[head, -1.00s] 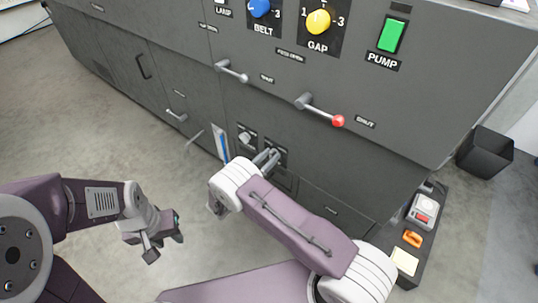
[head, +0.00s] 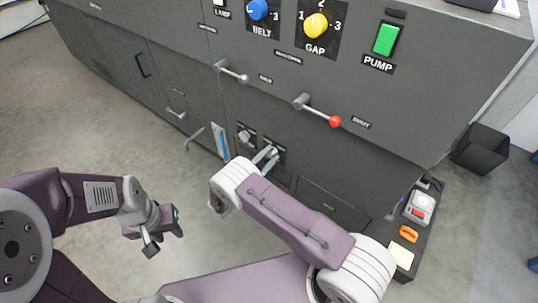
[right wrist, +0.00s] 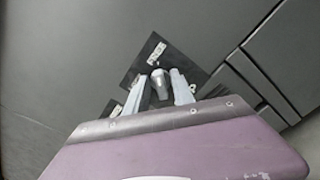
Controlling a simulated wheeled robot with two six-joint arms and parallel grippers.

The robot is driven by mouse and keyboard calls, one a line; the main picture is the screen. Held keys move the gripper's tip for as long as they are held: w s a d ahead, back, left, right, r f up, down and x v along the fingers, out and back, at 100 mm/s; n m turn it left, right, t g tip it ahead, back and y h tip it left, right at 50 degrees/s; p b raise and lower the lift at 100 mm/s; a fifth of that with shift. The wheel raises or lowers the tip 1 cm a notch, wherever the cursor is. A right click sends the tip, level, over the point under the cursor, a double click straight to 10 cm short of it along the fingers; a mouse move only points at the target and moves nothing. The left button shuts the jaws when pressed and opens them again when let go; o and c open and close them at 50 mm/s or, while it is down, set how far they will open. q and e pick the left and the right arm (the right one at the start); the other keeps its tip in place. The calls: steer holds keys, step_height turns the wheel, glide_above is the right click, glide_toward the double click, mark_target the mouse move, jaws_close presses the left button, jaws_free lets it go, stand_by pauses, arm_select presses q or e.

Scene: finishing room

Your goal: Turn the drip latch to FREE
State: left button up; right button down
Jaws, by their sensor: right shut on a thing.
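My right gripper (head: 266,156) is at the lower front of the grey machine. In the right wrist view its two pale fingers (right wrist: 163,90) stand on either side of a small grey latch knob (right wrist: 160,82) and are shut on it. The knob sits on a dark plate (right wrist: 154,57) with a small white label, too small to read. A second latch (head: 245,137) sits just left of it in the head view. I cannot read which label is which. My left gripper (head: 163,235) is open and empty over the floor, away from the machine.
Above are two levers, one with a grey end (head: 232,71) and one with a red ball (head: 320,112). Higher are the blue BELT knob (head: 258,9), yellow GAP knob (head: 316,25) and green PUMP switch (head: 386,40). A low shelf (head: 398,275) with small items stands lower right.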

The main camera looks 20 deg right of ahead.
steer(key=shift+m, duration=0.5)
steer(key=c, duration=1.4)
jaws_free()
steer(key=shift+c, duration=0.2)
steer(key=shift+s+a, duration=0.1)
steer(key=shift+a, duration=0.05)
steer(key=p+v, duration=0.3)
steer(key=v, duration=0.5)
steer(key=shift+s+a, duration=0.3)
